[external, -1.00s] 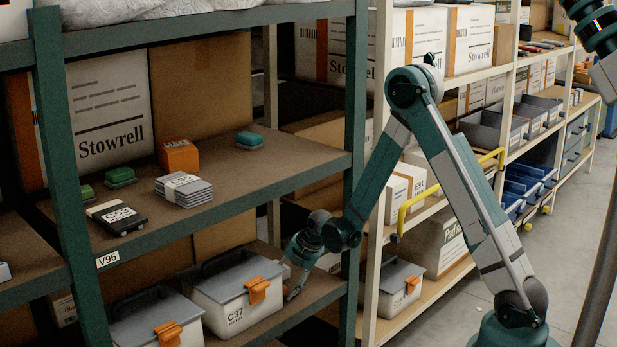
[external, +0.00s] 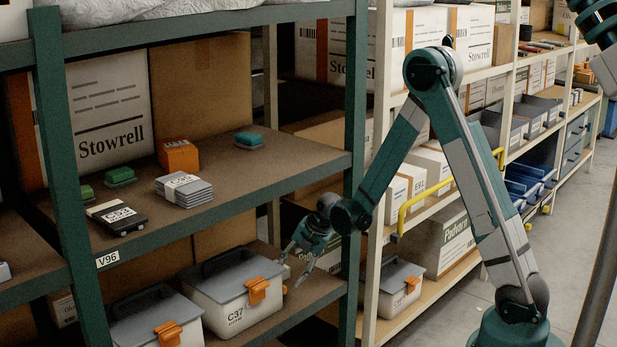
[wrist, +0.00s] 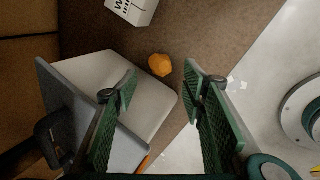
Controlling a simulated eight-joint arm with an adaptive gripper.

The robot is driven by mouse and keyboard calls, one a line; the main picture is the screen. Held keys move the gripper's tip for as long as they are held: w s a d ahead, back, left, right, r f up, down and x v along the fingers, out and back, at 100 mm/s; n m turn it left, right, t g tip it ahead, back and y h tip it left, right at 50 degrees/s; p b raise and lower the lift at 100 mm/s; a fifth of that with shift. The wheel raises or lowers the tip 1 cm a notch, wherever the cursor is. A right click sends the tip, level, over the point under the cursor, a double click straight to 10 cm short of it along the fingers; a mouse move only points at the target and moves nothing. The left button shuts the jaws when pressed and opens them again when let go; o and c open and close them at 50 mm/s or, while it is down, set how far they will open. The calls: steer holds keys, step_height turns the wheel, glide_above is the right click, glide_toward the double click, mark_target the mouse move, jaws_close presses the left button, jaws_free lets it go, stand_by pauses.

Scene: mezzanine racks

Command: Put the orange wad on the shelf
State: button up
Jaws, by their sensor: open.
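The orange wad (wrist: 160,65) is a small rounded lump on the brown lower shelf board (wrist: 215,30), seen in the wrist view beyond my fingertips, close to the grey-lidded bin. It cannot be made out in the external view. My gripper (external: 292,272) is open, pointing down over the lower shelf just right of the bin labelled C37 (external: 225,310). In the wrist view my gripper (wrist: 162,80) has its two green fingers spread, with nothing held between them. The upper shelf (external: 235,180) is above and left of my gripper.
The upper shelf holds an orange box (external: 178,156), a grey stack (external: 184,190), a black case (external: 117,217) and several green items. A rack post (external: 354,150) stands close beside my arm. A white box (wrist: 132,10) lies beyond the wad. Free board shows right of C37.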

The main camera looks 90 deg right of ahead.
steer(key=shift+p+v, duration=0.35)
steer(key=shift+v, duration=2.25)
steer(key=w+a+r+m, duration=0.25)
steer(key=a+r, duration=0.75)
steer(key=a, duration=0.5)
steer(key=w+a+r+m, duration=0.2)
steer(key=a+r+m, duration=0.2)
steer(key=a+r, duration=0.9)
steer(key=s+a+r+m, duration=0.1)
steer(key=s+a, duration=0.4)
steer(key=a, duration=0.5)
steer(key=s+a+r+m+t+y, duration=0.1)
steer(key=s+a+r+m, duration=0.1)
steer(key=s+a, duration=0.4)
steer(key=s+a+r+m+t+y, duration=0.1)
steer(key=s+a+m, duration=0.3)
steer(key=a, duration=1)
steer(key=shift+s+a+r, duration=0.15)
steer(key=shift+s+a, duration=0.1)
steer(key=shift+s, duration=0.7)
